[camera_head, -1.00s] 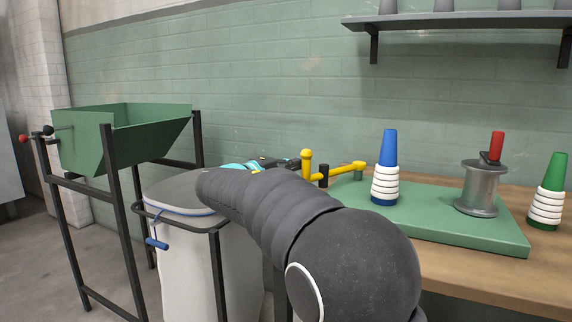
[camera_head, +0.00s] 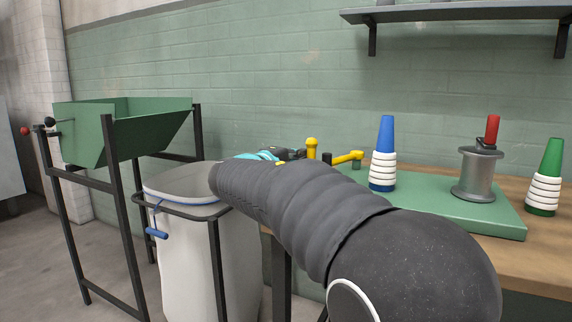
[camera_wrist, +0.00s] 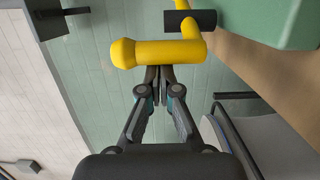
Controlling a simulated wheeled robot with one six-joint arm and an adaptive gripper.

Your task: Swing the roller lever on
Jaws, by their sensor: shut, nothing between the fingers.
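The roller lever is yellow, with an upright knobbed handle (camera_head: 312,148) at the left end of an arm (camera_head: 346,157) on the bench. Part of the arm is hidden behind my own dark arm. In the wrist view the yellow handle (camera_wrist: 160,53) lies across the picture just beyond my fingertips, and a black cylinder (camera_wrist: 190,20) sits beside its base. My gripper (camera_wrist: 159,72) is shut and empty. Its fingertips are at the handle's side, touching or very close; I cannot tell which. In the head view my gripper (camera_head: 285,154) is mostly hidden behind my arm.
A green board (camera_head: 440,206) on the wooden bench (camera_head: 540,261) carries a blue cone (camera_head: 386,138) with white rings and a grey spool (camera_head: 477,178). A green cone (camera_head: 550,160) stands right. A white bin (camera_head: 185,260) and green hopper (camera_head: 150,135) stand left. A shelf (camera_head: 460,13) hangs above.

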